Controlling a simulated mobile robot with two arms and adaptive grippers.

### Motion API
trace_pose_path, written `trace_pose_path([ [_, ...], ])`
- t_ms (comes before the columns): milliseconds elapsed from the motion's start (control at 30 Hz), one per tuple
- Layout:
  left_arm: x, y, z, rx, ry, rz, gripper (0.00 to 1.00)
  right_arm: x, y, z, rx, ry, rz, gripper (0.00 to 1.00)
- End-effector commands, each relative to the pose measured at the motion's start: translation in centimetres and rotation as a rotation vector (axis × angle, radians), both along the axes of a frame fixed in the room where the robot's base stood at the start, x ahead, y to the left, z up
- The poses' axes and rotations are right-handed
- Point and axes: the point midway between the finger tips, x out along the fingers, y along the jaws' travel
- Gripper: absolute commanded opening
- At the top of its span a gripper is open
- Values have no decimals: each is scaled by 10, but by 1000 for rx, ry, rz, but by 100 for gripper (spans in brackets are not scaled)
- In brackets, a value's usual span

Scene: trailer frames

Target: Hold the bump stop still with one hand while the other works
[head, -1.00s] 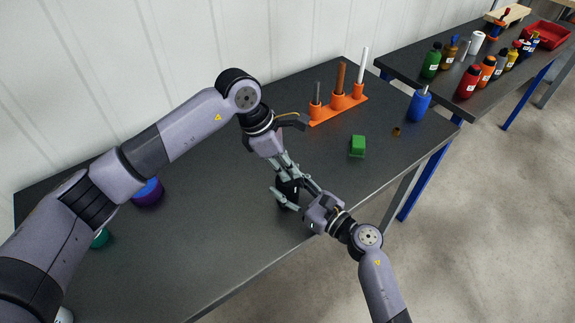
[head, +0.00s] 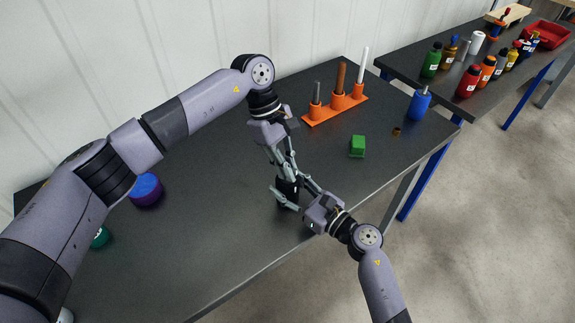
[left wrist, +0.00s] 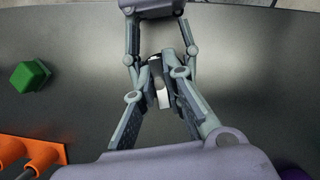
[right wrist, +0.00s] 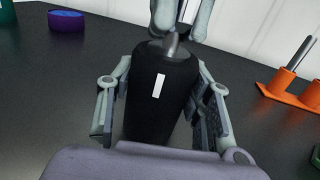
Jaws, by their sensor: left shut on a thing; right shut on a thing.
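The bump stop (right wrist: 158,95) is a black, rounded cylinder with a white label and a grey metal stud (right wrist: 172,46) on top. It stands upright at the table's near edge in the head view (head: 287,188). My right gripper (head: 287,198) is shut around its body from the near right side; the fingers flank it in the right wrist view. My left gripper (head: 287,172) comes down from above and is shut at the stud. In the left wrist view its fingertips (left wrist: 168,62) meet over the bump stop, partly hiding the stud.
An orange rack (head: 337,108) with upright rods stands behind. A purple-blue round thing (head: 147,191) is at left. The table (head: 220,230) is clear around the bump stop.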

Motion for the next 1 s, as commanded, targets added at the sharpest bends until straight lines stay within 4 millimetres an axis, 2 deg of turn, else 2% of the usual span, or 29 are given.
trace_pose_path([
  [100, 1, -1, 1, 2, -1, -153, 0, 0, 0, -1, -1, 1, 0, 14],
  [133, 1, 0, 0, 1, 0, -169, 11, 0, 0, -1, -1, 1, 0, 14],
  [467, 0, 0, 0, -1, -2, -161, 33, 0, 0, -1, -1, 1, 0, 14],
  [800, 1, 1, 2, -1, -2, -159, 34, 0, 0, -1, 0, 1, 0, 14],
  [1000, 9, 7, 26, 0, -6, -157, 34, 0, 0, -1, 0, 1, 0, 14],
])
